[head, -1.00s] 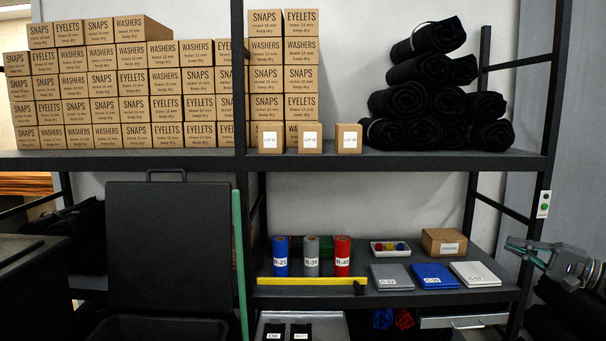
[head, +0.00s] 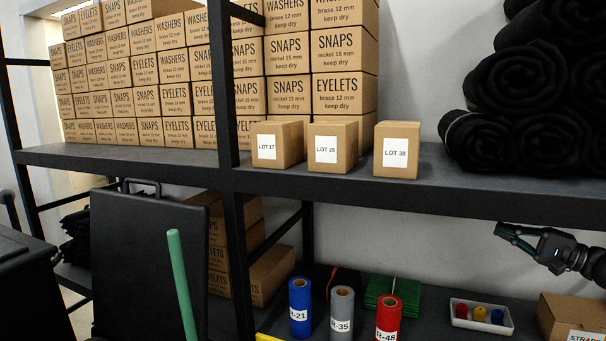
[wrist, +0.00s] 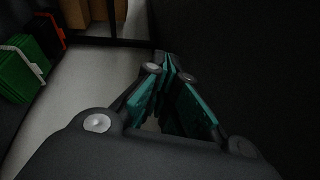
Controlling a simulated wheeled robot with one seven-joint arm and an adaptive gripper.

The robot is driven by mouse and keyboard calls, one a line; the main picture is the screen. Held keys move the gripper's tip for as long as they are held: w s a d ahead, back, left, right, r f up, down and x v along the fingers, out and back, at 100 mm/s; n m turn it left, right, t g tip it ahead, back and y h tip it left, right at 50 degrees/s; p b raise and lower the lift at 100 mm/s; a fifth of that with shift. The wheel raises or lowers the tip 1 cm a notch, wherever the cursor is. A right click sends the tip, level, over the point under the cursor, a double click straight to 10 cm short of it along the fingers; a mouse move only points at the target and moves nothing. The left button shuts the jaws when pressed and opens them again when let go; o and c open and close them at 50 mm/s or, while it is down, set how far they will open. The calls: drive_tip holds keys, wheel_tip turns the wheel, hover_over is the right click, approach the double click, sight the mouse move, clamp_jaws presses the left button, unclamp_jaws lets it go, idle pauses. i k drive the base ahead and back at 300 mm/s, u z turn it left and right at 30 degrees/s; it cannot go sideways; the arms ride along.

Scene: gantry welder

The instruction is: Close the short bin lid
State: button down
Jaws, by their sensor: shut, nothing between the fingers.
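The short bin's black lid (head: 150,258) stands upright at the lower left in the head view, with a handle loop (head: 142,186) on its top edge. The bin body below it is out of the picture. My gripper (head: 500,229) is at the right side of the head view, well apart from the lid and in front of the shelf unit. Its teal-lined fingers (wrist: 168,68) are together and empty in the wrist view.
A green pole (head: 181,285) leans in front of the lid's right side. Another dark bin (head: 28,290) stands at far left. The shelf (head: 420,180) carries LOT boxes and black rolls. Coloured rolls (head: 343,312) and a white tray (head: 481,317) sit on the lower shelf.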

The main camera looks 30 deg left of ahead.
sight(135, 297)
drive_tip(key=u, duration=0.9)
drive_tip(key=i, duration=0.8)
drive_tip(key=u, duration=1.1)
drive_tip(key=i, duration=0.2)
drive_tip(key=u, duration=0.1)
